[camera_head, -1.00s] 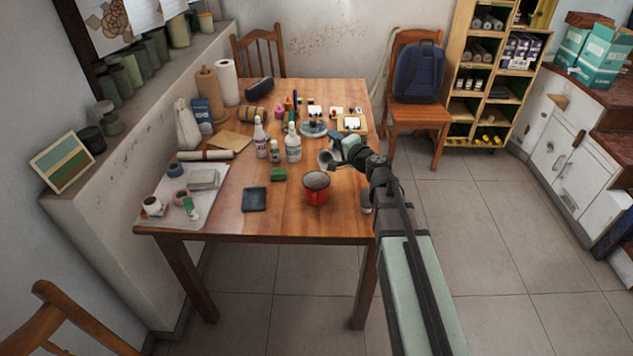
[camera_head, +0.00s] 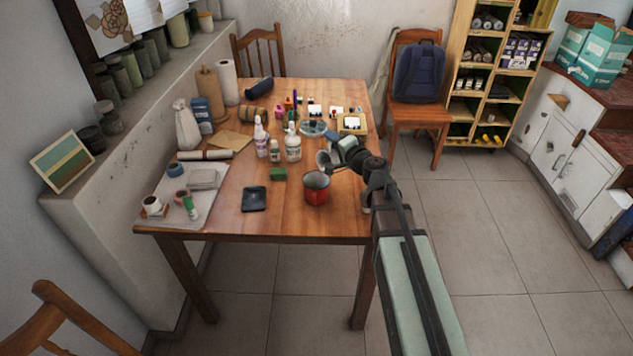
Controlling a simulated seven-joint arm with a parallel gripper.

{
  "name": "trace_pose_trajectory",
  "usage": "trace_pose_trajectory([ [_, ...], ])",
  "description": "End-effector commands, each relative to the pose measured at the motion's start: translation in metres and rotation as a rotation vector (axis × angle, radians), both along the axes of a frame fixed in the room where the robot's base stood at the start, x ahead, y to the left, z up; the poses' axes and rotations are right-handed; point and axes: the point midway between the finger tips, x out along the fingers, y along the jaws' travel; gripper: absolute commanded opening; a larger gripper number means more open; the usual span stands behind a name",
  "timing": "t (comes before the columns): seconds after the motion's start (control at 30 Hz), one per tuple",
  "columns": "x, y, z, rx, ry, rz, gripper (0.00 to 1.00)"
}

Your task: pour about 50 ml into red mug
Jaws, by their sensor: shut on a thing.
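The red mug (camera_head: 317,194) stands upright on the wooden table, near the front edge, with its open mouth facing up. My gripper (camera_head: 335,162) is just behind and a little right of the mug, above the table. It is shut on a small grey vessel (camera_head: 323,161), which looks tilted with its round mouth toward the left. The vessel appears apart from the mug. My wrist partly hides the vessel, and I cannot make out any liquid or the level inside the mug.
The table is clear in front of the mug.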

Motion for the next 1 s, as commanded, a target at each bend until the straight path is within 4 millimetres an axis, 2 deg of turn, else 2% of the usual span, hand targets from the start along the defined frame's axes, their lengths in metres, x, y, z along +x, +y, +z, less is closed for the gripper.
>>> trace_pose_trajectory([
  [1.0,-0.012,0.010,0.004,-0.048,-0.061,0.001,0.00],
])
